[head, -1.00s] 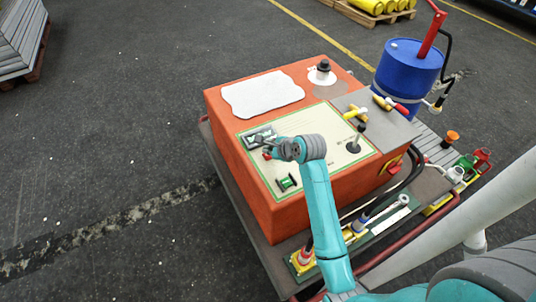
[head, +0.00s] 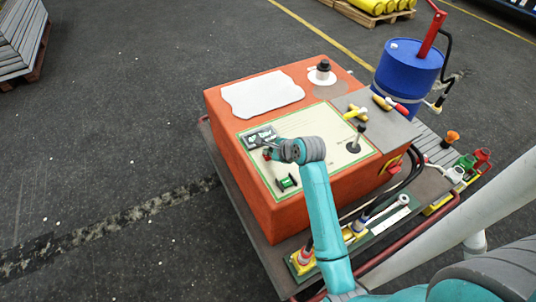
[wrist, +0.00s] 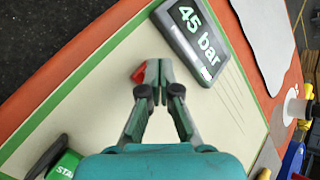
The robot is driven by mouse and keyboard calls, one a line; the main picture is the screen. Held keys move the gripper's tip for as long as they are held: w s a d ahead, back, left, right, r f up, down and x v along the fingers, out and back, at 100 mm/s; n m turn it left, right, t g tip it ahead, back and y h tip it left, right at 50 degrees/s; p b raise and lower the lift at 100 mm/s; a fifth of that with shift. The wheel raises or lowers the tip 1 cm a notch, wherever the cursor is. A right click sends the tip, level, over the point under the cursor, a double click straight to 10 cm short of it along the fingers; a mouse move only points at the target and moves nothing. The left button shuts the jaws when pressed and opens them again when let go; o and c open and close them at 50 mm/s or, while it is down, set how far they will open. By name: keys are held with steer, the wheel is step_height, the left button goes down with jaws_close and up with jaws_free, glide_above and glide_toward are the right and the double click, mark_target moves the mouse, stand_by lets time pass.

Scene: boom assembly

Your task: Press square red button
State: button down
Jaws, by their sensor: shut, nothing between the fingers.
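The red button (wrist: 139,73) shows in the wrist view at the left side of my fingertips, partly hidden by them. Its full outline cannot be seen. In the head view it is a small red spot (head: 267,156) beside my gripper. My gripper (wrist: 158,74) is shut and empty, with its fingertips together over the cream panel (wrist: 100,105). The fingertips overlap the button's right edge in the wrist view; I cannot tell whether they touch it. The panel lies on top of the orange box (head: 232,170).
A display reading "45 bar" (wrist: 195,38) sits close to the right of my fingertips. A lever (head: 355,143) and tools (head: 356,113) are on the box's right side. A blue barrel (head: 405,72) stands behind.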

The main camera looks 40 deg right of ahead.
steer(key=shift+f, duration=0.25)
steer(key=shift+r, duration=0.15)
stand_by(0.5)
steer(key=shift+r, duration=0.8)
steer(key=shift+r, duration=2.55)
